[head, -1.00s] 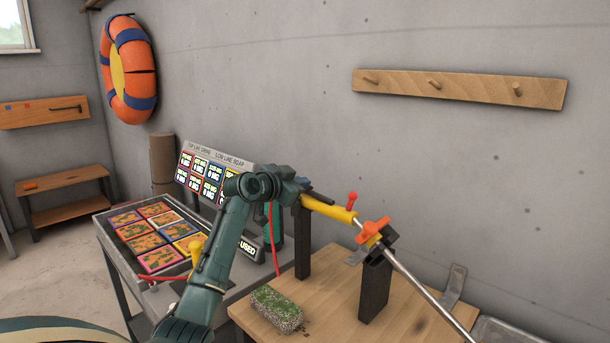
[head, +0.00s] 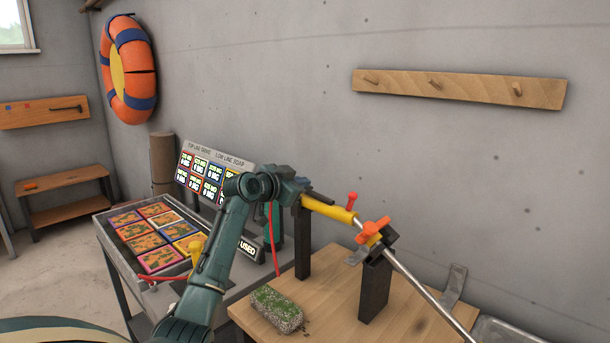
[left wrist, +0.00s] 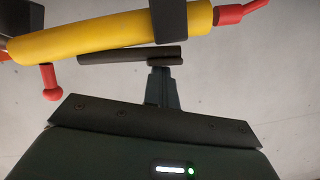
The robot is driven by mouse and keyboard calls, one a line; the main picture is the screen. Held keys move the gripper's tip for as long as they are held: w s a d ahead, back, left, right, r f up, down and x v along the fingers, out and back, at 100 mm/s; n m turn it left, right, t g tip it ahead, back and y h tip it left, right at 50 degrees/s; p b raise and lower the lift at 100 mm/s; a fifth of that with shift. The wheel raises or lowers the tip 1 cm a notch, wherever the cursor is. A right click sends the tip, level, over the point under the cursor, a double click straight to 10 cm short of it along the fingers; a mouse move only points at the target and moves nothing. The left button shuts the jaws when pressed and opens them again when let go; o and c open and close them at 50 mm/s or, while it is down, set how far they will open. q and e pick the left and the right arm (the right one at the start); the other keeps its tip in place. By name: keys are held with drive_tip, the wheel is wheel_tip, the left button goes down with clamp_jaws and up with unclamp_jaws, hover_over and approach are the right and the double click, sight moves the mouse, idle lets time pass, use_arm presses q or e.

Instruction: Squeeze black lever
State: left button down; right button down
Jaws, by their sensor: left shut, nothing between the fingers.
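A yellow tool handle (head: 332,210) with a long metal rod rests across dark upright supports above the wooden bench. It also shows in the left wrist view (left wrist: 100,38). The black lever (left wrist: 120,54) is a thin dark bar lying alongside the yellow handle, close to it. My right gripper is not in view.
An orange knob (head: 373,228) and a red peg (head: 351,199) stick out from the tool. A mossy block (head: 277,309) lies on the wooden bench (head: 330,318). A panel with colored tiles (head: 132,232) stands left of my arm. The concrete wall is close behind.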

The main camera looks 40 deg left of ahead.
use_arm(q)
drive_tip(key=shift+f, duration=0.2)
idle(0.7)
